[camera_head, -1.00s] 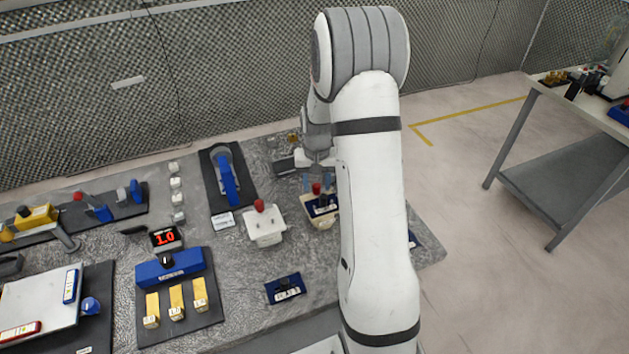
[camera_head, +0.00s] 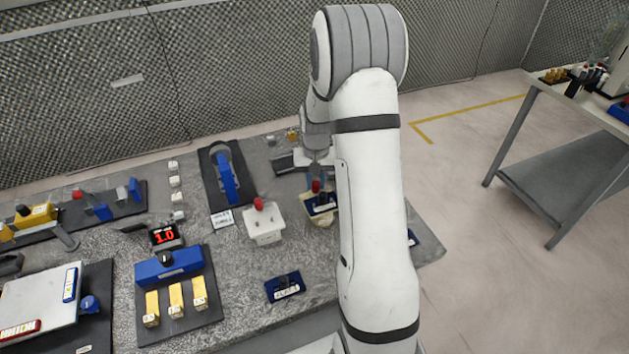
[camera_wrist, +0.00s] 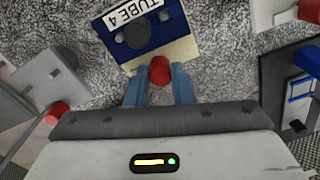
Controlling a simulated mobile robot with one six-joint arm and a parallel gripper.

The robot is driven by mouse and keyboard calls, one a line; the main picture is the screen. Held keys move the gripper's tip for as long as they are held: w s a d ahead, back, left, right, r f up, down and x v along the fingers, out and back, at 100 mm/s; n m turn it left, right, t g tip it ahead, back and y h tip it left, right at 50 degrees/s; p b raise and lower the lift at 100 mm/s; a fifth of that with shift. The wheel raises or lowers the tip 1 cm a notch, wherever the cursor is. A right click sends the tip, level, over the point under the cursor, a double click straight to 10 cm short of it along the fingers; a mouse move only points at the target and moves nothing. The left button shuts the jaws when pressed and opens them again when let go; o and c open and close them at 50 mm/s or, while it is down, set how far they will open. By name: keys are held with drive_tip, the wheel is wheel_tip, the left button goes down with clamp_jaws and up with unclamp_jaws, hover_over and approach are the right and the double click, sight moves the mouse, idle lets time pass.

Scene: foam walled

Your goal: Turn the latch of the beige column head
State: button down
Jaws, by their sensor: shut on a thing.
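The beige column head (camera_head: 314,221) stands near the bench's right end, partly hidden behind my arm. It has a dark blue face and a red-knobbed latch (camera_head: 316,186). In the wrist view, its blue face (camera_wrist: 178,50) carries a "TUBE 4" label and a dark round knob. The red latch knob (camera_wrist: 160,68) sits between the two blue fingertips of my gripper (camera_wrist: 159,80), which is shut on it. The latch's lower part is hidden by my gripper in the wrist view.
A white column head (camera_head: 264,228) with a red knob stands just left. A blue-handled device (camera_head: 227,178) lies behind it, and a small dark blue block (camera_head: 285,287) is near the front edge. In the wrist view, a grey box (camera_wrist: 45,75) is at left and a dark-framed piece (camera_wrist: 290,85) at right.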

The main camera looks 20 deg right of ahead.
drive_tip(key=m+b, duration=0.2)
drive_tip(key=m, duration=0.2)
drive_tip(key=shift+f+b, duration=0.15)
drive_tip(key=shift+b, duration=0.25)
drive_tip(key=m+b, duration=0.2)
drive_tip(key=m, duration=0.2)
drive_tip(key=shift+m, duration=0.3)
drive_tip(key=m+b, duration=0.1)
drive_tip(key=m, duration=0.3)
drive_tip(key=shift+b, duration=0.3)
drive_tip(key=shift+m+b, duration=0.5)
drive_tip(key=shift+m, duration=1.6)
drive_tip(key=shift+r, duration=0.2)
drive_tip(key=c, duration=1.3)
unclamp_jaws()
drive_tip(key=shift+o, duration=0.2)
